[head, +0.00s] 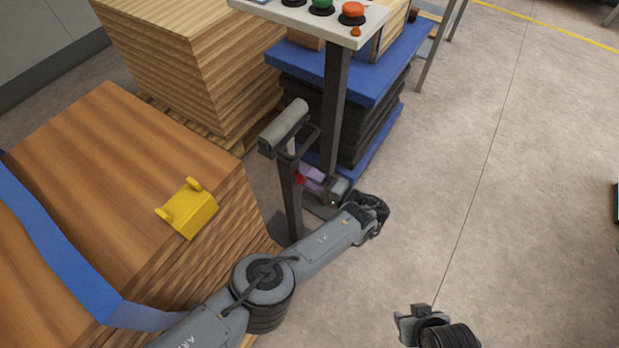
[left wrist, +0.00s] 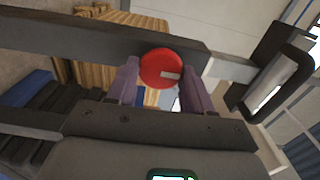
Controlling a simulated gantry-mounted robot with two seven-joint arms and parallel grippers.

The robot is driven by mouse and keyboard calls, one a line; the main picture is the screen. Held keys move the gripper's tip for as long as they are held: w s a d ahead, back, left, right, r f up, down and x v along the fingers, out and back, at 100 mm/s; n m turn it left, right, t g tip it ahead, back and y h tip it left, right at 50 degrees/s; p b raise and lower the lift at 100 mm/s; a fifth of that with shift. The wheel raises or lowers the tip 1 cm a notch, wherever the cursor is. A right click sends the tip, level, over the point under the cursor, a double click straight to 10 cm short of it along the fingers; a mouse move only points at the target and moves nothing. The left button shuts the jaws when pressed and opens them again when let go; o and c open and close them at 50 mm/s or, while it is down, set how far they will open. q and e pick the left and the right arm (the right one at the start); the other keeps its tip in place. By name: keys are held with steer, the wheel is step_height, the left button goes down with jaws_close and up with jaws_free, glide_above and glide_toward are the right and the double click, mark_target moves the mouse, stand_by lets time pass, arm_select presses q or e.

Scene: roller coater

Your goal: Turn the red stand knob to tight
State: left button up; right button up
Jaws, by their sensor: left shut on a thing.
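The red stand knob (left wrist: 162,68) is a round disc with a short pale bar mark pointing right, on the side of a dark post. In the head view the knob (head: 299,178) is a small red spot, partly hidden, on the upright stand (head: 291,200) with a grey roller (head: 284,128) on top. My left gripper (head: 312,180) reaches the knob from the right. Its purple fingers stand on either side of the knob in the left wrist view (left wrist: 161,75), shut on it. My right gripper (head: 412,319) is low in the head view, away from the stand; its fingers cannot be made out.
A control panel (head: 373,18) with coloured buttons stands on a post (head: 335,100) just behind the stand. A wooden board stack (head: 90,150) with a yellow bracket (head: 188,208) is at left. A blue platform (head: 390,75) is behind. The floor at right is clear.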

arm_select(q)
steer(key=shift+f, duration=0.1)
stand_by(0.5)
steer(key=o, duration=1)
steer(key=shift+w+a, duration=0.1)
steer(key=shift+w, duration=0.05)
